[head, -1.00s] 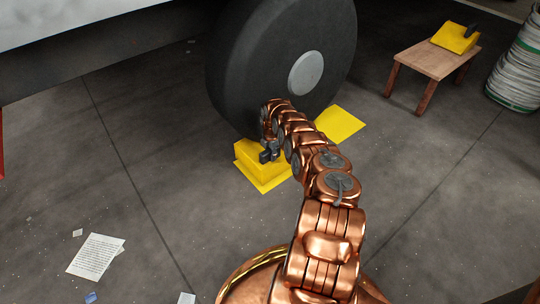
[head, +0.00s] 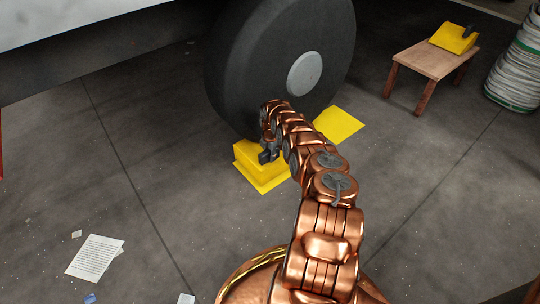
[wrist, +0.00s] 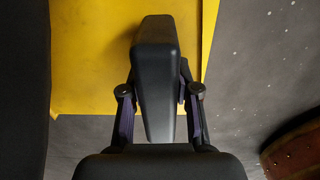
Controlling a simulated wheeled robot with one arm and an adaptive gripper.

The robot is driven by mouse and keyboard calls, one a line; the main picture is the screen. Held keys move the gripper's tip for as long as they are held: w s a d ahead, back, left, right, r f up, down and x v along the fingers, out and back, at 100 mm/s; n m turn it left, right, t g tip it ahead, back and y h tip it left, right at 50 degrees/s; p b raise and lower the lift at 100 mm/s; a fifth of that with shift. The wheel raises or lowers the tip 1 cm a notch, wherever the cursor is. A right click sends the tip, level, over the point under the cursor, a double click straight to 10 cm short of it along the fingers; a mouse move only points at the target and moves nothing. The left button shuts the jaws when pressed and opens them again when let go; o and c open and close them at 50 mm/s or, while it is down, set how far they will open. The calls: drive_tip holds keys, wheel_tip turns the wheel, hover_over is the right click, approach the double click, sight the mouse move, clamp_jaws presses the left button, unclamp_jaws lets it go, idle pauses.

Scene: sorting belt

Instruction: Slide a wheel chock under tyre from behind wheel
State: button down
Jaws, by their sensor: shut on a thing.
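A yellow wheel chock (head: 248,157) sits low on the floor beside the lower part of the big black tyre (head: 240,80). My gripper (head: 268,152) is at the chock, shut on its dark handle. In the wrist view my gripper (wrist: 158,88) has one finger on each side of the black handle (wrist: 155,45), with the yellow chock body (wrist: 90,50) behind it. A dark surface, probably the tyre, fills the wrist view's left edge. My arm hides part of the chock and the tyre's foot, so I cannot tell whether they touch.
A second yellow chock (head: 453,40) rests on a wooden stool (head: 432,62) at the back right, beside a cable reel (head: 518,65). A paper sheet (head: 95,257) lies front left. The vehicle body (head: 70,25) overhangs upper left.

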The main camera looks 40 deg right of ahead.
drive_tip(key=c, duration=0.8)
unclamp_jaws()
drive_tip(key=shift+a+f, duration=0.1)
drive_tip(key=shift+f, duration=0.15)
drive_tip(key=shift+o, duration=0.2)
drive_tip(key=shift+r, duration=0.1)
drive_tip(key=shift+s+r, duration=0.15)
drive_tip(key=shift+r, duration=5.8)
